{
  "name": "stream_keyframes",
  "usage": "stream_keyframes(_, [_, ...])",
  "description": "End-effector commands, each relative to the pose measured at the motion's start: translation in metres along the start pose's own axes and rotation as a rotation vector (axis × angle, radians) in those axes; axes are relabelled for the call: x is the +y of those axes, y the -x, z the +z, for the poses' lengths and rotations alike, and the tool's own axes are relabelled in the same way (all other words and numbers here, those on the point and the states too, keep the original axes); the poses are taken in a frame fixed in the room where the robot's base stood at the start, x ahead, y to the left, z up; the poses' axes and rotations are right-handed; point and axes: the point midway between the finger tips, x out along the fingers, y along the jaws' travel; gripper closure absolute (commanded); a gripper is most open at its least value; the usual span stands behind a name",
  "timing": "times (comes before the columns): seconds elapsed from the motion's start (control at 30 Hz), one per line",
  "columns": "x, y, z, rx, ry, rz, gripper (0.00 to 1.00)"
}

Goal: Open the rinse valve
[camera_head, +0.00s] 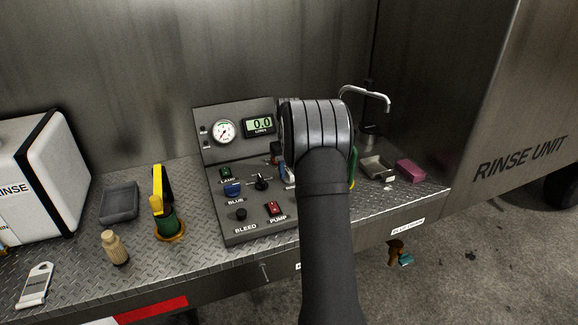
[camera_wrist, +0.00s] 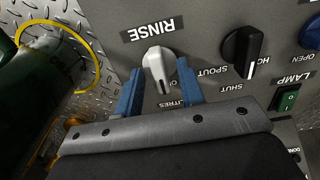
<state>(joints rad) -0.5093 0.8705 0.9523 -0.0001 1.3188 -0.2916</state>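In the wrist view, a white rinse valve knob (camera_wrist: 158,66) sits on a grey panel beside a RINSE label (camera_wrist: 152,28). The knob's narrow handle points down the picture toward the LITRES label. My gripper (camera_wrist: 160,72) has its two blue fingers apart, one on each side of the knob, with gaps visible between fingers and knob. Whether the fingertips touch the panel I cannot tell. In the head view my arm covers the knob and most of the gripper in front of the control panel (camera_head: 232,158).
A black spout knob (camera_wrist: 242,50), a blue knob (camera_wrist: 311,34) and a green lamp switch (camera_wrist: 290,97) are close by. A green and yellow nozzle (camera_head: 167,208) stands left of the panel. A bent spout (camera_head: 366,93), small tray (camera_head: 377,168) and pink sponge (camera_head: 410,170) are at right.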

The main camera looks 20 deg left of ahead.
Motion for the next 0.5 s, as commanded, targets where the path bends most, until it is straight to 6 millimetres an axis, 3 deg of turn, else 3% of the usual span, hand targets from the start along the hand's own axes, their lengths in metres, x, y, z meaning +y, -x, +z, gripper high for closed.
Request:
stream_keyframes(0.17, [0.0,0.015,-0.001,0.003,0.0,0.001,0.65])
stream_keyframes(0.5, [0.0,0.094,-0.001,0.005,0.0,0.002,0.65])
